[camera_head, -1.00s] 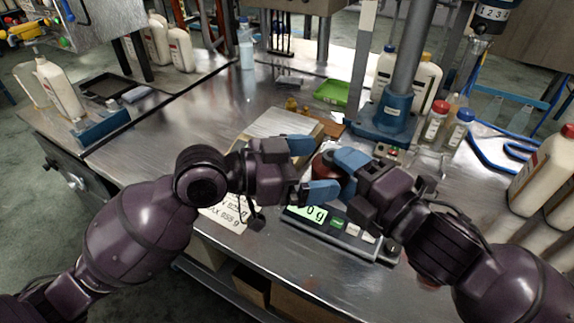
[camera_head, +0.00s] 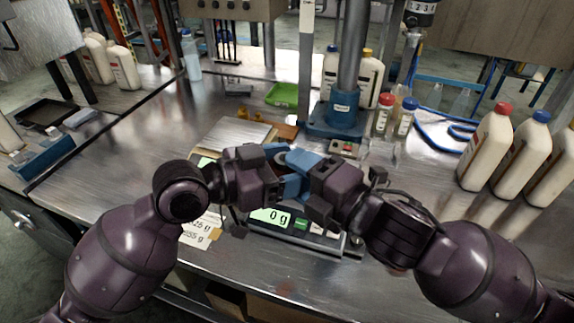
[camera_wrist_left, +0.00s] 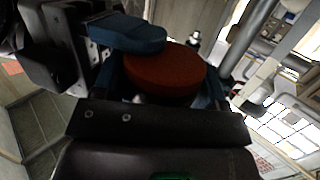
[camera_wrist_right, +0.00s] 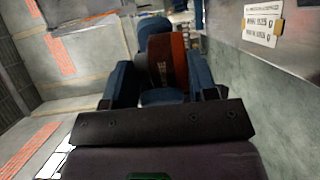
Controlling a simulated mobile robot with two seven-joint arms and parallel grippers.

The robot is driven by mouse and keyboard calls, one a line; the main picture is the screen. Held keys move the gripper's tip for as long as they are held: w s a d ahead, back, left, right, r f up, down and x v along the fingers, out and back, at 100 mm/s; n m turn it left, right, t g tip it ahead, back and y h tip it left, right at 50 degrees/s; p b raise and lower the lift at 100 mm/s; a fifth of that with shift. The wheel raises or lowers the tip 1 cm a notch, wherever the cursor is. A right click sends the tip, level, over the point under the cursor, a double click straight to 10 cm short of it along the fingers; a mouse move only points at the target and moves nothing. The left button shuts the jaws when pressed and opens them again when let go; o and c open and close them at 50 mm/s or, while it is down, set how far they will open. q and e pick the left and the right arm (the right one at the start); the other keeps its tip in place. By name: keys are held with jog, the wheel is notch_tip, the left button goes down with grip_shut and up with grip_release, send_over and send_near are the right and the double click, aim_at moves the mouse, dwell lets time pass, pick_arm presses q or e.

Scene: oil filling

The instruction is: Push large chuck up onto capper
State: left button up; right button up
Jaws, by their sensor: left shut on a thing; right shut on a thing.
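The large chuck shows as a thick reddish-brown disc in the left wrist view (camera_wrist_left: 165,70) and in the right wrist view (camera_wrist_right: 166,60). My left gripper (camera_head: 283,169) and my right gripper (camera_head: 304,167) meet head-on above the scale, their blue fingers overlapping. Both are shut on the chuck, from opposite sides. The fingers hide it in the head view. A blue-based stand with a grey column (camera_head: 347,65) rises just behind; I cannot tell whether it is the capper. I see no capper at the chuck.
The scale (camera_head: 320,240) below my grippers reads 0 g. Large white bottles (camera_head: 487,148) stand at the right.

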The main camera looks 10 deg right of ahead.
pick_arm(q)
jog(key=shift+c, duration=1.6)
pick_arm(e)
jog(key=o, duration=1.4)
